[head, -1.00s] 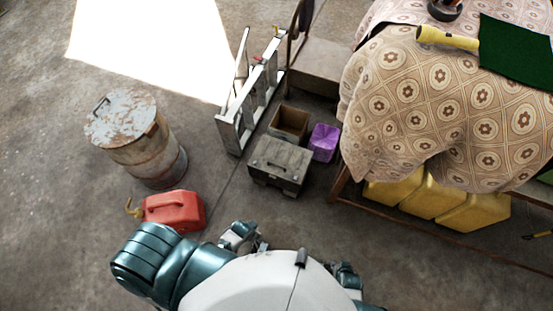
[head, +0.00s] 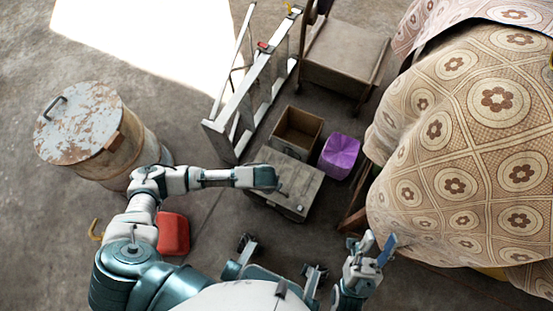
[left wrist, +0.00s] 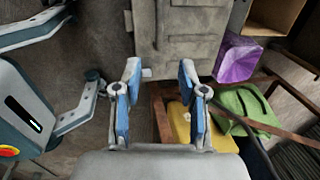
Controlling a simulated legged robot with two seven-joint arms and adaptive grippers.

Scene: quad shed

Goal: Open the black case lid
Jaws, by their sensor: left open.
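The case (head: 303,190) is a weathered grey-black box on the floor, with its lid shut. In the left wrist view the case (left wrist: 185,18) fills the top middle, its handle and front side facing my gripper. My left arm reaches over the case's left edge in the head view; its fingers are hidden there. In the left wrist view my left gripper (left wrist: 160,70) is open and empty, its blue-padded fingers pointing at the case's front, apart from it. My right gripper (head: 376,254) is raised at the lower right, away from the case; its jaw gap is unclear.
An open brown box (head: 297,130) stands behind the case, a purple container (head: 339,155) to its right. A ladder (head: 243,100) stands behind left. A rusty barrel (head: 85,125) and red can (head: 173,233) are left. A cloth-covered table (head: 460,130) bounds the right.

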